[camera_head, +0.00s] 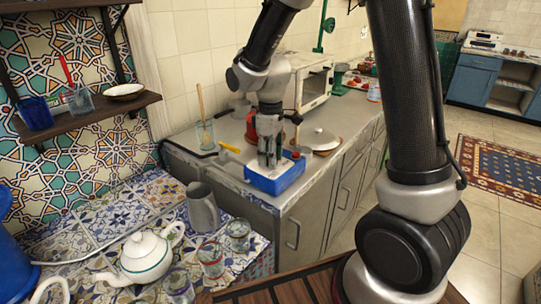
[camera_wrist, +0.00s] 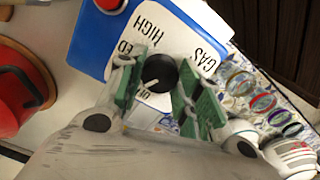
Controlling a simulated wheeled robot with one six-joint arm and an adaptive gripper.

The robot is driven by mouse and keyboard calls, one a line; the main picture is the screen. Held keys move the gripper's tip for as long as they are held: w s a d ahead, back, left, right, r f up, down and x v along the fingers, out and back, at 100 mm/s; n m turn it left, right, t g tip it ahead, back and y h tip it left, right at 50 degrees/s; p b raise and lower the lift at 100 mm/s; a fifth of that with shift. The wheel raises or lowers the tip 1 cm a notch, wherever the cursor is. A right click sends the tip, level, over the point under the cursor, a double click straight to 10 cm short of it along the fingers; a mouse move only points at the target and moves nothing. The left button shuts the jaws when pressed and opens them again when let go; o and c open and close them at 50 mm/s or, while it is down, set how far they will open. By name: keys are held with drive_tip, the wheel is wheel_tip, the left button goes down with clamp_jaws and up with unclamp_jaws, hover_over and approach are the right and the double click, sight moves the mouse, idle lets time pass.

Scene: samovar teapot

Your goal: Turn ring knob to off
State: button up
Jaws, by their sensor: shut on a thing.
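The ring knob (camera_wrist: 160,72) is a round black dial with a pale pointer line, on the white face of a blue box (camera_wrist: 92,38). In the wrist view the pointer is directed down and left. Printed words around it include "HIGH" and "GAS"; other labels are partly hidden by my fingers. My gripper (camera_wrist: 157,80) is shut on the knob, with a green-padded finger on either side. In the head view the blue box (camera_head: 275,184) sits at the near end of the grey counter, and my gripper (camera_head: 268,158) reaches down to it, hiding the knob.
A red knob (camera_wrist: 112,3) is at the box's other end. A red object (camera_wrist: 18,92) stands beside the box. A white teapot (camera_head: 146,254), a grey pitcher (camera_head: 203,208) and several glasses stand on the tiled surface.

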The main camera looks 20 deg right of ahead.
drive_tip(key=n, duration=0.5)
drive_tip(key=shift+n, duration=0.4)
idle(0.3)
drive_tip(key=o, duration=1.1)
drive_tip(key=shift+c, duration=0.2)
wheel_tip(320, 180, up, 12)
